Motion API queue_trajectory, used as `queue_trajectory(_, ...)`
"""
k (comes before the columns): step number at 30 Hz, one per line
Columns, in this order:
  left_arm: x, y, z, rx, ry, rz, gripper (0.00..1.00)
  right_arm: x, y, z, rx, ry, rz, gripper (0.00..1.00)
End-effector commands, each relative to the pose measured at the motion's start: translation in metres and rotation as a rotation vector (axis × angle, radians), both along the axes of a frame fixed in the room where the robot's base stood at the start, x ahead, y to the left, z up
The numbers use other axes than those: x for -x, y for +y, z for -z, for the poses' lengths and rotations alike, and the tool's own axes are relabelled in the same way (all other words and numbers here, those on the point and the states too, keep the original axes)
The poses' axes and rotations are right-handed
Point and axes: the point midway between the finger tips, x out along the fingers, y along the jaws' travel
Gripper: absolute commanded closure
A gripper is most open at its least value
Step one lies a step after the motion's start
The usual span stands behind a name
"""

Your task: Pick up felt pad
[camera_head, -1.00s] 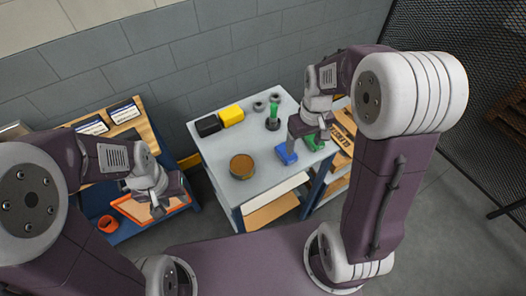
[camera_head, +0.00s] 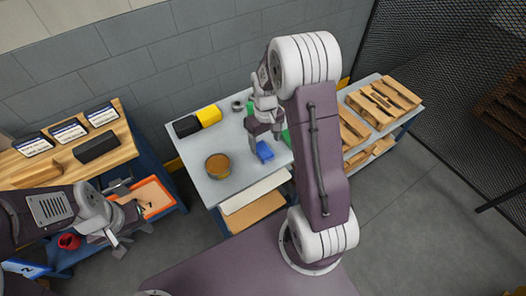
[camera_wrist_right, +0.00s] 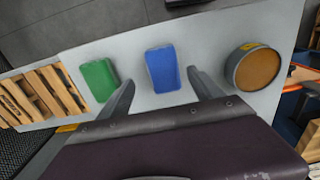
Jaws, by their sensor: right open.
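Which thing is the felt pad I cannot tell for certain; a blue rectangular block (camera_head: 264,151) on the grey-topped table looks like a pad. In the right wrist view the blue block (camera_wrist_right: 163,69) lies between the fingers of my right gripper (camera_wrist_right: 160,82), in the line of the opening. My right gripper (camera_head: 266,141) is open and empty, above or just beside the block; contact cannot be told. My left gripper (camera_head: 133,242) is open and empty at the left, near an orange tray.
A green block (camera_wrist_right: 98,79) and a round brown-topped tin (camera_wrist_right: 254,68) flank the blue block. Black (camera_head: 186,126) and yellow (camera_head: 209,116) blocks stand at the table's back. Wooden pallets (camera_head: 384,101) are at the right. The orange tray (camera_head: 153,196) sits on a left-hand shelf.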

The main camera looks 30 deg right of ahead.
Motion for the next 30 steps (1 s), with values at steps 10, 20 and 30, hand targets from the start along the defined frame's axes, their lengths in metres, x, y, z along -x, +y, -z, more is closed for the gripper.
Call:
queue_trajectory(10,0.0,0.0,-0.006,0.0,0.0,0.0,0.64,-0.001,0.006,0.05,-0.001,0.004,0.0,0.25)
queue_trajectory(20,0.0,0.0,-0.005,0.0,0.0,0.0,0.64,-0.002,0.006,0.051,0.0,0.001,0.0,0.55)
queue_trajectory(30,0.0,0.0,-0.005,0.0,0.0,0.0,0.64,-0.002,0.006,0.05,0.0,0.001,0.0,0.95)
